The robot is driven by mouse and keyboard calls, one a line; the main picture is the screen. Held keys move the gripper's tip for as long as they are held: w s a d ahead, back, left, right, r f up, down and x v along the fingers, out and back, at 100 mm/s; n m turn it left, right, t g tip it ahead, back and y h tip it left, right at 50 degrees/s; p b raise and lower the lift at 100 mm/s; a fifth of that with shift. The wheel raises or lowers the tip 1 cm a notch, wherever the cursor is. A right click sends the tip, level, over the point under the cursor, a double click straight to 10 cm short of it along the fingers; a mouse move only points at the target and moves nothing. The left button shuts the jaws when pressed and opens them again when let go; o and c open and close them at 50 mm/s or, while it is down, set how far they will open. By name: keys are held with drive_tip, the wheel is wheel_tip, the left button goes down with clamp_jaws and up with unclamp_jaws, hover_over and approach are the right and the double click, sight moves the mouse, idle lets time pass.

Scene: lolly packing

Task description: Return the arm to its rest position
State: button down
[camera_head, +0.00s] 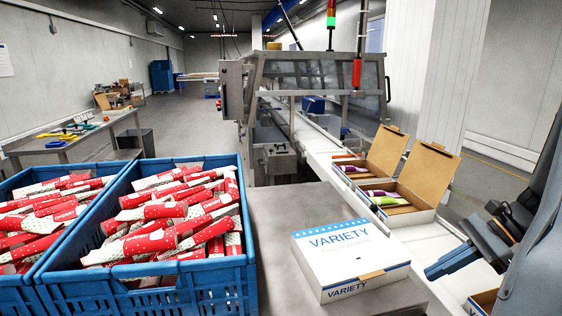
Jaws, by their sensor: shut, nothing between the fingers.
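My gripper (446,263) shows at the right edge, dark and pointing left over the white conveyor. Its fingers are shut and hold nothing. Part of my arm (545,215) fills the right side of the view, and its upper part is cut off by the frame edge. The gripper is to the right of a closed white VARIETY box (350,257) and in front of the open boxes, apart from the closed box.
Two blue crates (190,290) of red lolly packs stand at left. Two open cardboard boxes (427,175) with purple and green packs sit on the conveyor (330,165). A corner of another box (483,301) shows below my gripper. A caged machine (315,75) stands behind.

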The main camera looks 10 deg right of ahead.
drive_tip(key=a+n+g+h, duration=0.1)
drive_tip(key=a+n, duration=0.2)
drive_tip(key=a, duration=0.1)
drive_tip(key=a+f+n+g+h, duration=0.1)
drive_tip(key=a+n, duration=0.2)
drive_tip(key=a, duration=0.2)
drive_tip(key=a+n+g+h, duration=0.2)
drive_tip(key=a+n, duration=0.2)
drive_tip(key=a, duration=0.1)
drive_tip(key=shift+w+a+f, duration=0.15)
drive_tip(key=shift+a+f, duration=0.05)
drive_tip(key=shift+f, duration=0.05)
drive_tip(key=a+n+h, duration=0.1)
drive_tip(key=a+n, duration=0.2)
drive_tip(key=a, duration=0.1)
drive_tip(key=a+n+t+h, duration=0.1)
drive_tip(key=a+n, duration=0.2)
drive_tip(key=n, duration=0.1)
drive_tip(key=s+a+n+h, duration=0.1)
drive_tip(key=a+n+h, duration=0.1)
drive_tip(key=a+n, duration=0.2)
drive_tip(key=shift+s+a+r, duration=0.1)
drive_tip(key=shift+a+r, duration=0.1)
drive_tip(key=shift+a, duration=0.1)
